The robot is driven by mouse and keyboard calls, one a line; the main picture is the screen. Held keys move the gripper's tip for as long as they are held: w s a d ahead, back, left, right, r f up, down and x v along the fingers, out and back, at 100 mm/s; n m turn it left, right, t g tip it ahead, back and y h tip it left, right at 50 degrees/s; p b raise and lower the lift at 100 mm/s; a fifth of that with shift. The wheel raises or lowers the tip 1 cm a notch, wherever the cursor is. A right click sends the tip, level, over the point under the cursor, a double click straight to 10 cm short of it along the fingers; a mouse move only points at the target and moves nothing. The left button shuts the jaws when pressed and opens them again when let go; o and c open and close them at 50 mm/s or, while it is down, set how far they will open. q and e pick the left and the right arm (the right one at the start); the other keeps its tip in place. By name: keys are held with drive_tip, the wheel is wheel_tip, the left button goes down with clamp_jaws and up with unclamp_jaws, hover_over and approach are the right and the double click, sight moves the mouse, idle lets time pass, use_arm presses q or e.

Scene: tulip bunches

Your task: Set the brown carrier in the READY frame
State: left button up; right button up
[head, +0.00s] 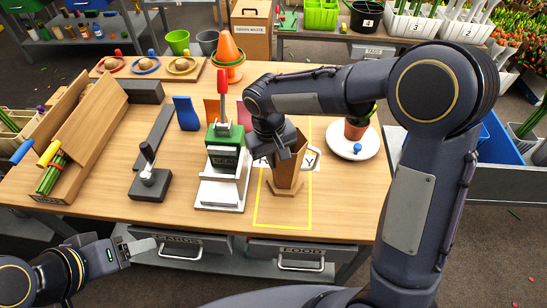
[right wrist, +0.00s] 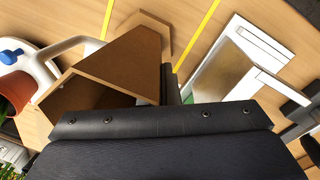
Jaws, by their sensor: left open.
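The brown carrier (head: 288,172), an upright open-topped holder on a hexagonal foot, is inside the yellow outlined READY frame (head: 282,228). Whether its foot rests fully on the table is hard to tell. The frame's lettering is mostly hidden; only a Y shows. In the right wrist view the carrier (right wrist: 125,58) shows its open top and foot. My right gripper (head: 265,152) is at the carrier's left wall; its fingers (right wrist: 168,85) appear closed on that wall, partly hidden. My left gripper (head: 140,248) is open and empty off the table's front edge.
Left of the frame stands a white and green stand (head: 222,175) with a red-handled top. A plate with a potted plant (head: 354,130) is to the right. A black lever tool (head: 150,182) and a wooden stem trough (head: 85,135) are at left. The frame's front part is bare.

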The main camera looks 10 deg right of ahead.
drive_tip(key=o, duration=0.4)
wheel_tip(320, 180, up, 12)
drive_tip(key=shift+s+a+r, duration=0.15)
drive_tip(key=shift+a+r, duration=0.05)
drive_tip(key=shift+a, duration=0.25)
drive_tip(key=s+d+r+m+t+y, duration=0.15)
drive_tip(key=s+d+y, duration=0.25)
drive_tip(key=s+d, duration=0.7)
drive_tip(key=s+f+m+t, duration=0.3)
drive_tip(key=s+f+t, duration=0.1)
drive_tip(key=s, duration=0.6)
drive_tip(key=shift+s+d+f+y, duration=0.2)
drive_tip(key=shift+d+f+y, duration=0.2)
drive_tip(key=shift+d+f, duration=0.1)
